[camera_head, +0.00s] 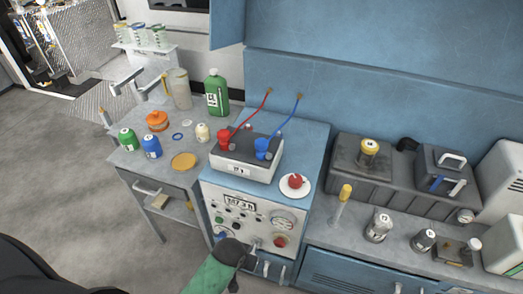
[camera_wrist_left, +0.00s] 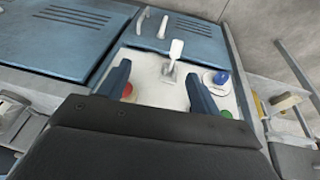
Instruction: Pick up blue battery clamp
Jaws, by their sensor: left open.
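The blue battery clamp (camera_head: 262,148) sits on the right part of the battery's dark top in the head view, with a blue cable rising from it to the wall. The battery (camera_head: 232,172) has a light grey front and stands on the blue cabinet. A red clamp (camera_head: 224,136) is on its left part. My left gripper (camera_head: 244,252) is in front of the control panel, below and apart from the blue clamp. In the wrist view the left gripper (camera_wrist_left: 160,84) is open, with a white lever (camera_wrist_left: 174,52) showing between its fingers. The blue clamp is not recognisable there. My right gripper is not in view.
The control panel (camera_head: 257,212) has gauges, buttons and a red knob (camera_head: 280,240). A white dish (camera_head: 302,192) with a red item lies right of the battery. Bottles, including a tall green one (camera_head: 217,95), stand on the left bench. A grey counter with containers is at right.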

